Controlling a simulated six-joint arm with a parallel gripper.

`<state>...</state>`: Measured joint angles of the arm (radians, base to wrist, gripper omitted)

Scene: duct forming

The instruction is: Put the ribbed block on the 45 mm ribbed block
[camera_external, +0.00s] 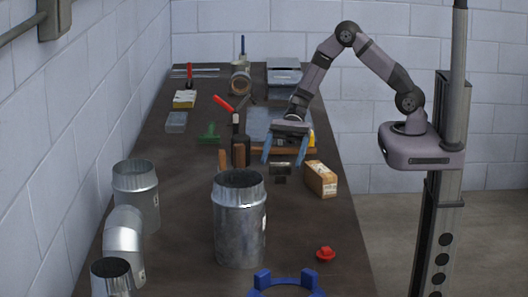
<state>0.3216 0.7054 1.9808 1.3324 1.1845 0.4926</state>
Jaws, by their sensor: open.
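My gripper (282,161) is open, with its two blue fingers pointing down over the right half of the bench. A small dark grey block (281,168) shows between the fingertips. A smaller dark piece (280,180) shows just in front of it. These may be the ribbed blocks, but ribs and sizes are too small to make out. I cannot tell whether the two pieces touch or are stacked, or whether the fingers touch either one.
A cardboard box (320,179) stands right of the gripper. A large metal duct (239,220) stands in front, with a red part (325,254) and a blue ring (286,286) nearby. Tools and a wooden bar (258,151) lie close behind. Bare bench shows right of the duct.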

